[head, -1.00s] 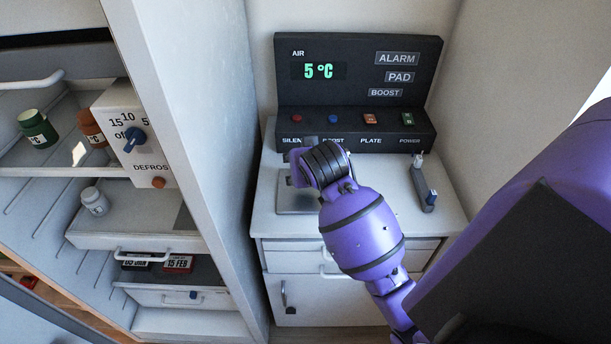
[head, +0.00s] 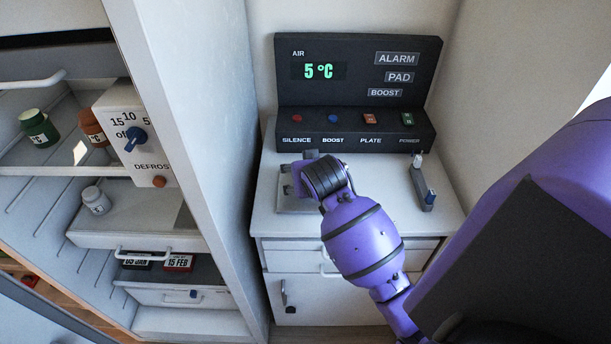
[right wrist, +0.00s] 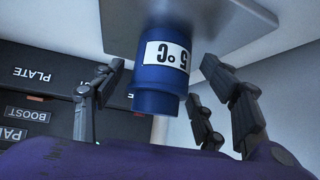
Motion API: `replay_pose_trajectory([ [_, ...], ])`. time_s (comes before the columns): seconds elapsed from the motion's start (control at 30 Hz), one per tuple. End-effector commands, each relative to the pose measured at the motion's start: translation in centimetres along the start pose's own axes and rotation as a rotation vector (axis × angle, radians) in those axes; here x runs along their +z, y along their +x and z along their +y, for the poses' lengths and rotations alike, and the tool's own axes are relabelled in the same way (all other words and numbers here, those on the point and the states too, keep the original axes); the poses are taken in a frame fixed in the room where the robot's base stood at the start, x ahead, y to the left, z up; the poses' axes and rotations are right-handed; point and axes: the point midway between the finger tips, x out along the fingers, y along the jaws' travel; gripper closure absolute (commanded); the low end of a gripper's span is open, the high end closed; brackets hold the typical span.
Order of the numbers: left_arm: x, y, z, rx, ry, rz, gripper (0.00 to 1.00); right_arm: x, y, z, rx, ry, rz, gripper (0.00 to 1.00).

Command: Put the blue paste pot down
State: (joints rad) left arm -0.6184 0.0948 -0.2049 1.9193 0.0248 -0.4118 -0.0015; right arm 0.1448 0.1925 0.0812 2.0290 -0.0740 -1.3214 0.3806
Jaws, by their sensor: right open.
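The blue paste pot (right wrist: 158,75) has a white label reading 5 °C, upside down in the right wrist view. It stands with its base against a grey plate (right wrist: 200,18) and its lid end towards my wrist. My right gripper (right wrist: 163,68) is open, with its fingers on both sides of the pot and visible gaps between. In the head view my right gripper (head: 293,175) is over the plate (head: 292,206) on the white cabinet top, and it hides the pot. My left gripper is not in view.
A black panel (head: 358,75) reading 5 °C stands behind, with buttons below. A grey lever (head: 424,187) is at the cabinet's right. Left, the open fridge holds a green pot (head: 38,128), an orange pot (head: 92,128) and a white pot (head: 95,201).

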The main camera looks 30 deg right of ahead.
Motion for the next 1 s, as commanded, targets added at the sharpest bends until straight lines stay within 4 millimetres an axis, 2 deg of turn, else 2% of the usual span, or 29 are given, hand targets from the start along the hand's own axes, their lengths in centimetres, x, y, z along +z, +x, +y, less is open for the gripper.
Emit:
replay_pose_trajectory([
  [0.27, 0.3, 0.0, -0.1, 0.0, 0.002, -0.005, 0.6, -0.1, -0.7, 0.0, -0.001, 0.0, 0.001, 0.34],
  [0.37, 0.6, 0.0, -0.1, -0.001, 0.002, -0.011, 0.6, -0.1, -2.2, 0.0, -0.001, 0.0, 0.002, 0.34],
  [0.7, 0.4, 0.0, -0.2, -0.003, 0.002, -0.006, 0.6, -0.2, -9.4, -0.1, -0.001, 0.0, 0.004, 0.34],
  [0.83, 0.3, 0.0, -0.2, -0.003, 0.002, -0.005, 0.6, -0.2, -11.2, -0.1, -0.001, 0.0, 0.002, 0.34],
  [1.0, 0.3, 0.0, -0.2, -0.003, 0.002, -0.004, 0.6, -0.1, -12.1, 0.0, 0.0, 0.0, 0.0, 0.34],
])
